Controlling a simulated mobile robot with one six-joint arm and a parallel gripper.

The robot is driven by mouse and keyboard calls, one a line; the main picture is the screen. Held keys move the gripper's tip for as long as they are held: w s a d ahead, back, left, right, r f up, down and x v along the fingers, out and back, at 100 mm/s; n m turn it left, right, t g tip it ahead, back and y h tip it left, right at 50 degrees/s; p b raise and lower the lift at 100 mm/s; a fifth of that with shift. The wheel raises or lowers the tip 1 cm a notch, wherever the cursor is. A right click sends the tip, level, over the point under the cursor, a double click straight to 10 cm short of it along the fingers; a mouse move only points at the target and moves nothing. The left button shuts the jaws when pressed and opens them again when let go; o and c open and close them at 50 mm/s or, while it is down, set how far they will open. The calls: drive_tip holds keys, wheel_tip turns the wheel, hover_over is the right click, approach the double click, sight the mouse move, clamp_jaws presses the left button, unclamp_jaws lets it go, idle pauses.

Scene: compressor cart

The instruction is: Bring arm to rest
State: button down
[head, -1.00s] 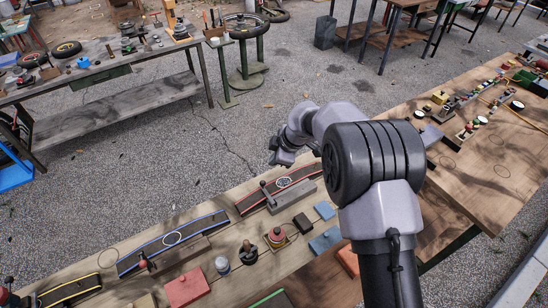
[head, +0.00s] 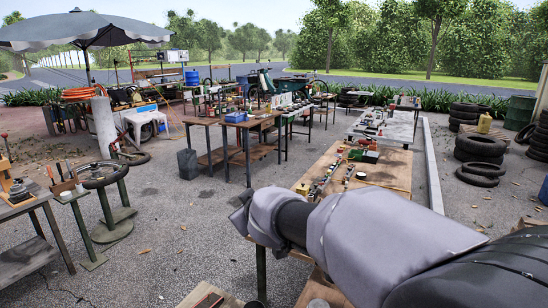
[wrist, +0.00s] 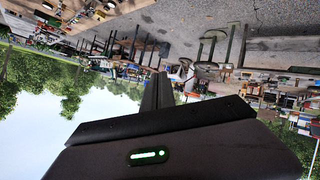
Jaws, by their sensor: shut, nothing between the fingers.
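My gripper (wrist: 158,92) shows in the wrist view as two dark fingers pressed together, shut with nothing between them. It points out into open air, apart from any bench. The wrist view is upside down, with paving at the top and sky and trees below. In the head view my arm's grey and black links fill the lower right, held in front of the wooden bench (head: 385,172). I cannot make out the fingers in the head view.
A long wooden bench with small parts stands ahead. Another workbench (head: 240,122) with a blue bin (head: 236,117) stands beyond. A green wheel stand (head: 113,222) is at the left. Stacked tyres (head: 480,148) stand at the right. The paving (head: 180,255) between is open.

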drive_tip(key=s+d+f+m+g+h+b, duration=0.1)
drive_tip(key=s+d+f+m+h+b, duration=0.2)
drive_tip(key=s+d, duration=0.45)
drive_tip(key=s+d+m+h+b, duration=0.15)
drive_tip(key=s+d+m, duration=0.35)
drive_tip(key=d, duration=0.5)
drive_tip(key=s+f+m+g+y+b, duration=0.1)
drive_tip(key=s+f+m+g+b, duration=0.1)
drive_tip(key=s+f, duration=0.4)
drive_tip(key=s+f+m+g+y+b, duration=0.1)
drive_tip(key=s+f, duration=0.6)
drive_tip(key=s, duration=0.9)
drive_tip(key=m+g+b, duration=0.1)
drive_tip(key=m+g, duration=0.1)
drive_tip(key=shift+s+a+f+m+y, duration=0.25)
drive_tip(key=shift+a+m+y, duration=0.1)
drive_tip(key=shift+a+m, duration=0.05)
